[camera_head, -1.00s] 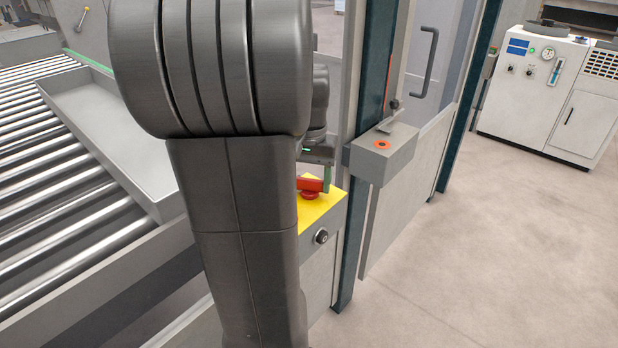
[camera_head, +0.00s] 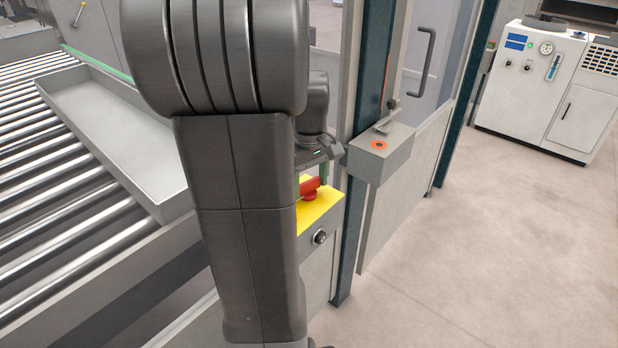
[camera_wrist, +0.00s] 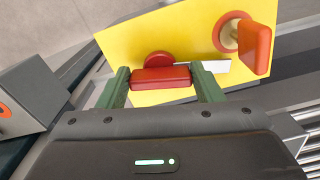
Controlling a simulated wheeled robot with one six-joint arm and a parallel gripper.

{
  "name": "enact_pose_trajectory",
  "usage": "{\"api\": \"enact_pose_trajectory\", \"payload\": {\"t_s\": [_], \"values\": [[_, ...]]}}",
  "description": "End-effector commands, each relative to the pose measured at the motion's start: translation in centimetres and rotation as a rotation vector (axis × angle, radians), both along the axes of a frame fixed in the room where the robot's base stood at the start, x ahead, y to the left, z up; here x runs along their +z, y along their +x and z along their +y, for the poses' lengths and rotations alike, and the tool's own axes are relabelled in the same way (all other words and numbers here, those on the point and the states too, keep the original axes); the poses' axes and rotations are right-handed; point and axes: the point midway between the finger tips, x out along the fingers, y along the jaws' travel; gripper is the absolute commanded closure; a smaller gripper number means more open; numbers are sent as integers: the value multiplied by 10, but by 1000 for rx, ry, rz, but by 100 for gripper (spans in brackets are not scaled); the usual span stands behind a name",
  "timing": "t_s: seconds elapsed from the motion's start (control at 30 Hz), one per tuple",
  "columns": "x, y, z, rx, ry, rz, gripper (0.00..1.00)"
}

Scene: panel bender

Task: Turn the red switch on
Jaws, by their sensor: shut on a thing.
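The red switch (camera_head: 311,186) sits on the top of a yellow-topped box (camera_head: 318,207), partly hidden behind my arm in the head view. In the wrist view its bar handle (camera_wrist: 160,79) lies between the two green fingers of my gripper (camera_wrist: 160,73), which is shut on it. The round red base (camera_wrist: 158,59) shows just beyond the handle, against the yellow face (camera_wrist: 190,40). A second red handle (camera_wrist: 256,48) on a round base stands to the right on the same face, apart from my fingers.
A grey box with an orange ring (camera_head: 379,145) juts out close to the right of my gripper. A dark post (camera_head: 352,230) stands beside the yellow-topped box. Rollers with a grey tray (camera_head: 120,130) lie at left. Open floor (camera_head: 480,250) is at right.

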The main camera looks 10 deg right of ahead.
Motion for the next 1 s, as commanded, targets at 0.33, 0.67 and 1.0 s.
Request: {"api": "enact_pose_trajectory", "payload": {"t_s": [0.33, 0.67, 1.0], "values": [[2, 1, -1, 261, -1, -3, 81], [2, 2, -2, 385, -1, -4, 81], [1, 3, -2, 408, -1, -5, 81]]}}
